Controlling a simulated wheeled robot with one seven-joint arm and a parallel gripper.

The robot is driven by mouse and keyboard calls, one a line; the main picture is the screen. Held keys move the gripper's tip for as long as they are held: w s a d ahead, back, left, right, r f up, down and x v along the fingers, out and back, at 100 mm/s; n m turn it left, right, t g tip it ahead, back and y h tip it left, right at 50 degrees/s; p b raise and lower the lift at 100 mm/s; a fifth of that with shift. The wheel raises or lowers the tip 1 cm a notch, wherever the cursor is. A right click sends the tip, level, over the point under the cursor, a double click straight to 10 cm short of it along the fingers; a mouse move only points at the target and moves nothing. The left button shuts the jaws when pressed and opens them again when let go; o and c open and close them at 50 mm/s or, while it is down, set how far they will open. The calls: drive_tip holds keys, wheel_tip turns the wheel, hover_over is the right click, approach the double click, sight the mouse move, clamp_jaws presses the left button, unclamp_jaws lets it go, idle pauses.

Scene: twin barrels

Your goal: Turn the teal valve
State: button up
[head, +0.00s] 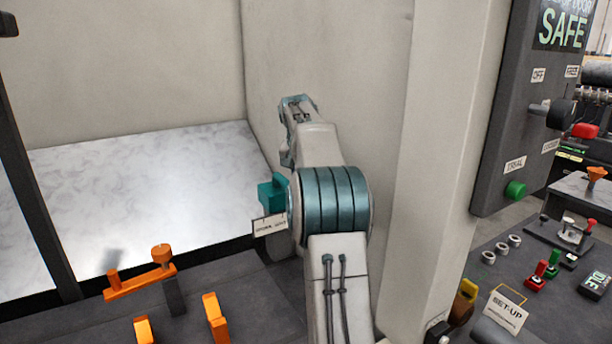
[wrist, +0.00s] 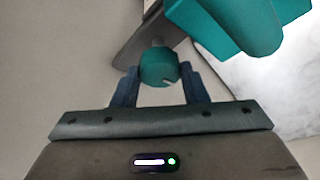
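The teal valve shows in the head view as a blocky teal handle (head: 272,192), just left of my arm's ringed joint, which hides part of it. In the wrist view a large teal block (wrist: 235,22) fills the upper right. A smaller round teal part (wrist: 158,68) with a pale mark lies in line with the gap between my fingers. My gripper (wrist: 160,82) has its two dark fingers apart, one on each side of that round part. Whether they touch it I cannot tell. In the head view my fingers cannot be made out.
A white label plate (head: 270,224) sits below the teal handle. Orange handles (head: 140,283) stand on the dark panel at lower left. A pale wall (head: 365,90) rises behind my arm, and a post stands at its right. A grey switch box (head: 525,120) hangs at far right.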

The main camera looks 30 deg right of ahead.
drive_tip(key=c, duration=0.4)
drive_tip(key=shift+o, duration=0.2)
drive_tip(key=shift+r, duration=0.1)
drive_tip(key=m+p, duration=0.1)
drive_tip(key=p, duration=0.1)
drive_tip(key=m+g+p, duration=0.1)
drive_tip(key=m, duration=0.1)
drive_tip(key=shift+w+a+r+m+h+p, duration=0.1)
drive_tip(key=shift+w+r+m+h+p, duration=0.1)
drive_tip(key=shift+m+h+p, duration=0.15)
drive_tip(key=m+g+p, duration=0.1)
drive_tip(key=m+p, duration=0.2)
drive_tip(key=shift+m+g+h+p, duration=0.25)
drive_tip(key=shift+g+p, duration=0.05)
drive_tip(key=m+g+p, duration=0.1)
drive_tip(key=m+p, duration=0.1)
drive_tip(key=shift+w+m, duration=0.15)
drive_tip(key=shift+m, duration=0.25)
drive_tip(key=m, duration=0.1)
drive_tip(key=m+g, duration=0.1)
drive_tip(key=m, duration=0.1)
drive_tip(key=shift+w+f+m+p, duration=0.1)
drive_tip(key=shift+f+m+p, duration=0.15)
drive_tip(key=shift+m+p, duration=0.15)
drive_tip(key=shift+m+g+y, duration=0.5)
drive_tip(key=shift+m+g, duration=0.2)
drive_tip(key=shift+m, duration=0.7)
drive_tip(key=shift+m+y, duration=0.4)
drive_tip(key=shift+m, duration=0.4)
